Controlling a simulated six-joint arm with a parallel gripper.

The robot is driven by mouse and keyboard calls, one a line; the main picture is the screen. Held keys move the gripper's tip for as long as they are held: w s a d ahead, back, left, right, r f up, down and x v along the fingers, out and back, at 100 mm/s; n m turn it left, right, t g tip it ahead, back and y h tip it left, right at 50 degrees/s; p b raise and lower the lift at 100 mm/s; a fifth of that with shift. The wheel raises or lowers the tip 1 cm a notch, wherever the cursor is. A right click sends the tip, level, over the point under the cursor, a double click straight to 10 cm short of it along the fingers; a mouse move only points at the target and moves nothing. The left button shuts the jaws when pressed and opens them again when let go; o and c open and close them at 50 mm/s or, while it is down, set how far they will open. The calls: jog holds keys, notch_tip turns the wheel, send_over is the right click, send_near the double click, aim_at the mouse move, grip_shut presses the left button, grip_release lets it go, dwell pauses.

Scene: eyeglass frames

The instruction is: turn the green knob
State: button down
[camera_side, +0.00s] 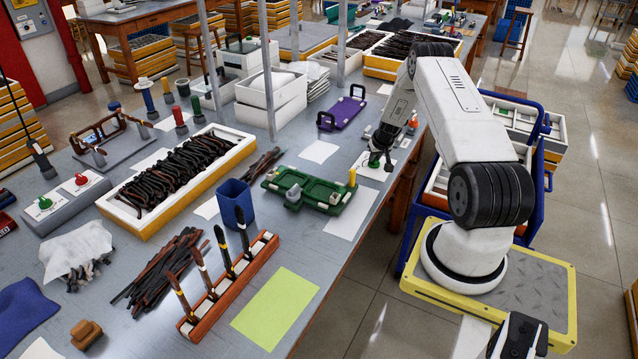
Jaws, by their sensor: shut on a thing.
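A grey control box (66,204) stands at the left side of the bench. It carries a green knob (44,203) on a light plate, with a red knob (82,179) to its right. My gripper (376,155) is far from this box, at the right edge of the bench, pointing down. It is shut on a small dark green thing (374,161) low over a white sheet (379,166). The fingers and the arm hide part of that thing, and I cannot tell exactly what it is.
A green tray (336,196) and a purple tray (343,113) lie near my gripper. A blue cup (236,203), a long tray (141,225) of dark frames and several upright colored-handled tools stand between it and the control box. A yellow-green sheet (275,308) lies clear in front.

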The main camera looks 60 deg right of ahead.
jog(key=shift+d+n, duration=0.1)
jog(key=shift+n, duration=0.7)
jog(key=shift+n+t+y, duration=0.6)
jog(key=shift+n+y, duration=0.4)
jog(key=shift+n, duration=1.2)
jog(key=n+y, duration=0.1)
jog(key=n, duration=0.2)
jog(key=shift+d, duration=0.1)
jog(key=shift+n+y, duration=0.7)
jog(key=shift+n, duration=0.7)
jog(key=c, duration=0.6)
grip_release()
